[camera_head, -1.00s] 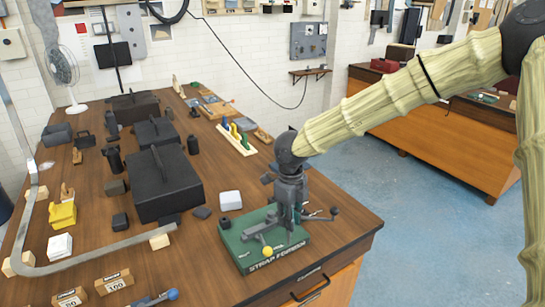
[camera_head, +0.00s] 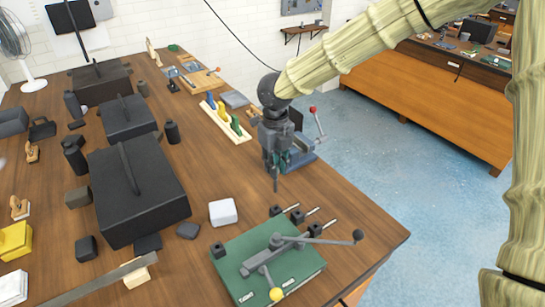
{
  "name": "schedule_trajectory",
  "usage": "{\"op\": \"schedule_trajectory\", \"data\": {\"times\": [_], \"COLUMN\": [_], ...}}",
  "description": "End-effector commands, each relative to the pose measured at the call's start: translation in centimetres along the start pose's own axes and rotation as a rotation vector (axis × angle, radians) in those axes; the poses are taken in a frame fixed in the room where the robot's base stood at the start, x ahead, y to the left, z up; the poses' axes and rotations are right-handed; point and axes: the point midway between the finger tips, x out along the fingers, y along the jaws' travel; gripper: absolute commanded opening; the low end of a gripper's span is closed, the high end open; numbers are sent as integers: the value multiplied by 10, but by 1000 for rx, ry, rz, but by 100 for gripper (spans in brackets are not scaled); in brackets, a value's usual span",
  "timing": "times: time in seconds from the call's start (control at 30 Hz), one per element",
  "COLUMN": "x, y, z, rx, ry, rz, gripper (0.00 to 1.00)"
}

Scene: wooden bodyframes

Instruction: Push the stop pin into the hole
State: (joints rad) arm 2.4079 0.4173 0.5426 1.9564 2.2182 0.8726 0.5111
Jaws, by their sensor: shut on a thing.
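My gripper (camera_head: 275,180) points down above the bench, behind the fixture and apart from it. It is shut on a thin dark piece, mostly hidden between the fingers; I cannot tell whether this is the stop pin. The green fixture board (camera_head: 240,285), lettered on its front side, lies near the bench's front right edge. A grey lever (camera_head: 315,240) with a black ball end lies across it. Several black blocks with thin rods (camera_head: 297,216) sit at its back right side. Another black block (camera_head: 218,250) stands at its left. The hole cannot be made out.
A blue tool with a red-knobbed lever (camera_head: 318,122) stands just behind my gripper. A white block (camera_head: 223,212) lies left of the fixture. Large black boxes (camera_head: 140,205) fill the bench's left part. A metal strip (camera_head: 100,280) runs along the front left. The bench's right front corner is clear.

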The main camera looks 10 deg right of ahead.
Motion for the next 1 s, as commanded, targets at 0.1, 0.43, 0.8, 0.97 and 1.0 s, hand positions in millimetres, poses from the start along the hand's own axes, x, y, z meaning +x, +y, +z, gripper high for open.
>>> {"op": "schedule_trajectory", "data": {"times": [0.1,0.43,0.8,0.97,1.0], "x": [-2,4,23,35,38], "y": [0,-4,-4,-4,-4], "z": [-4,9,10,10,10], "rx": [0,-4,-7,-7,-8], "ry": [-3,9,10,11,10], "rz": [-1,5,10,10,9], "gripper": [0,0,0,0,0]}}
